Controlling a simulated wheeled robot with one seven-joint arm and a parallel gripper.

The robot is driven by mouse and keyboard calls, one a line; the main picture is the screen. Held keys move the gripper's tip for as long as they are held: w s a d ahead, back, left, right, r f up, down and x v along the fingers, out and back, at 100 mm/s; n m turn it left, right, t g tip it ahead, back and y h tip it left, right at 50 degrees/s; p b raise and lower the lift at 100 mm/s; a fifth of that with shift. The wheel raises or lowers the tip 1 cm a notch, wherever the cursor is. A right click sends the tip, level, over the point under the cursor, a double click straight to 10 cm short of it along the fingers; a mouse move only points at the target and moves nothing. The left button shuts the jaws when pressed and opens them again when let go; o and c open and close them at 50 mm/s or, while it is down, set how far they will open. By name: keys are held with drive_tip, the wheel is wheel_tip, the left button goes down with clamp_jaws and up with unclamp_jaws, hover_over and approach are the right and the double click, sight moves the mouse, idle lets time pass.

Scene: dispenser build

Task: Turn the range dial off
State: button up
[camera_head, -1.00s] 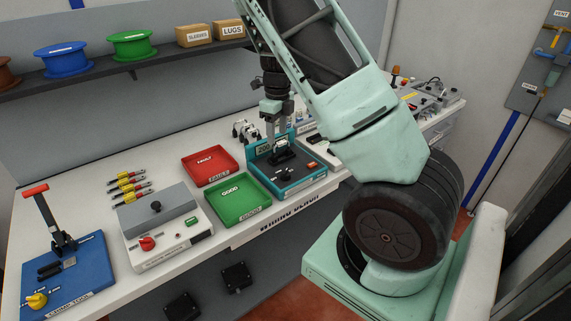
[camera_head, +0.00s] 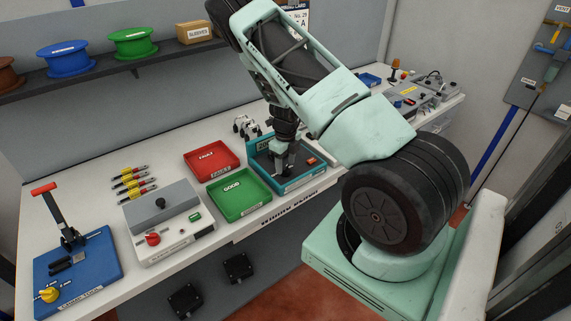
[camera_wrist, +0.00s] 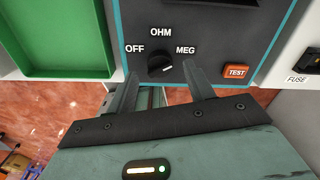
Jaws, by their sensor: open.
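The range dial (camera_wrist: 160,66) is a small black knob on the dark panel of the teal tester (camera_head: 286,187). In the wrist view OFF is printed to its left, OHM above it and MEG to its right. A white mark shows on the knob, but I cannot clearly tell which label it points to. My gripper (camera_wrist: 161,74) is open, with its fingertips apart on either side of the dial's near side and nothing between them. In the head view my gripper (camera_head: 278,170) is low over the tester, and the dial cannot be made out there.
An orange TEST button (camera_wrist: 236,71) lies to the right of the dial. A green GOOD tray (camera_head: 240,208) stands just left of the tester, with a red FAULT tray (camera_head: 212,172) behind it. A grey box with a red knob (camera_head: 152,239) stands farther left.

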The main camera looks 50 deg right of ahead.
sight(286, 171)
drive_tip(key=shift+f, duration=1.15)
drive_tip(key=c, duration=1)
drive_tip(key=shift+o, duration=0.2)
